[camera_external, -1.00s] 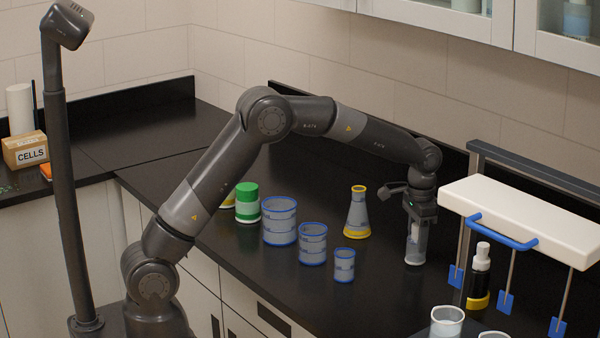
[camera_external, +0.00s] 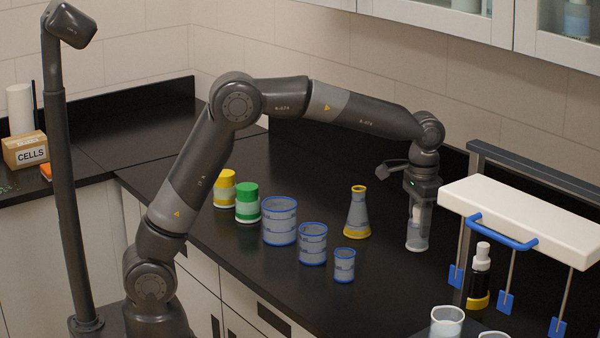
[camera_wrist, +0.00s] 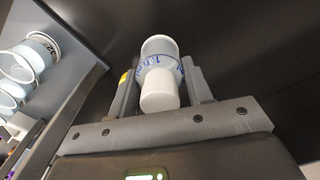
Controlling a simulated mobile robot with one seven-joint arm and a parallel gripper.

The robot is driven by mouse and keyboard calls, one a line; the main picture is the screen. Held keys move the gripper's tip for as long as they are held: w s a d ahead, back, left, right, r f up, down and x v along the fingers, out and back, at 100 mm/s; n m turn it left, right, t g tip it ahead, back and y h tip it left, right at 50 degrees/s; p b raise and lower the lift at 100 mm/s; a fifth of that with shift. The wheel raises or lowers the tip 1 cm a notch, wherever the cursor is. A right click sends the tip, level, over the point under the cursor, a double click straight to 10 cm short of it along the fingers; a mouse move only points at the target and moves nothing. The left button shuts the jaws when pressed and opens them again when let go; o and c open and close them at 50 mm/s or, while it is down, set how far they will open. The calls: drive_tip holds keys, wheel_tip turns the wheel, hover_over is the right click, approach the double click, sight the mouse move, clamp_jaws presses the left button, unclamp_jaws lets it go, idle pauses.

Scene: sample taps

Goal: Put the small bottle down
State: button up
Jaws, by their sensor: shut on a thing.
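The small bottle (camera_external: 417,241), pale with a white cap, hangs upright between the fingers of my gripper (camera_external: 418,228), in the right part of the external view. My gripper is shut on it. In the wrist view the bottle (camera_wrist: 160,52) shows its white cap toward the camera and blue markings on its body, with a finger of my gripper (camera_wrist: 160,78) on each side. The bottle's base is near the black counter (camera_external: 375,290); I cannot tell whether it touches.
A conical flask (camera_external: 357,215) stands left of the bottle. Blue-rimmed beakers (camera_external: 313,245), a green-lidded jar (camera_external: 247,203) and a yellow-lidded jar (camera_external: 225,188) stand further left. A white rack (camera_external: 520,215) with blue handles and a black bottle (camera_external: 480,275) are to the right.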

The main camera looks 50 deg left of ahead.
drive_tip(key=r, duration=0.5)
drive_tip(key=shift+w+a+r, duration=0.15)
drive_tip(key=shift+a+r, duration=0.1)
drive_tip(key=shift+a, duration=0.05)
drive_tip(key=w+a+n, duration=0.3)
drive_tip(key=a+n, duration=0.1)
drive_tip(key=a, duration=1.4)
drive_tip(key=w+a+n, duration=0.3)
drive_tip(key=a+n, duration=0.2)
drive_tip(key=a, duration=1.3)
drive_tip(key=shift+w+a+f, duration=0.35)
drive_tip(key=shift+a+f, duration=1.55)
drive_tip(key=shift+f, duration=0.8)
drive_tip(key=shift+w+a+f, duration=0.4)
drive_tip(key=shift+a+f, duration=1.5)
drive_tip(key=shift+f, duration=0.85)
drive_tip(key=shift+w+a+f, duration=0.35)
drive_tip(key=shift+a+f, duration=1.55)
drive_tip(key=shift+f, duration=0.8)
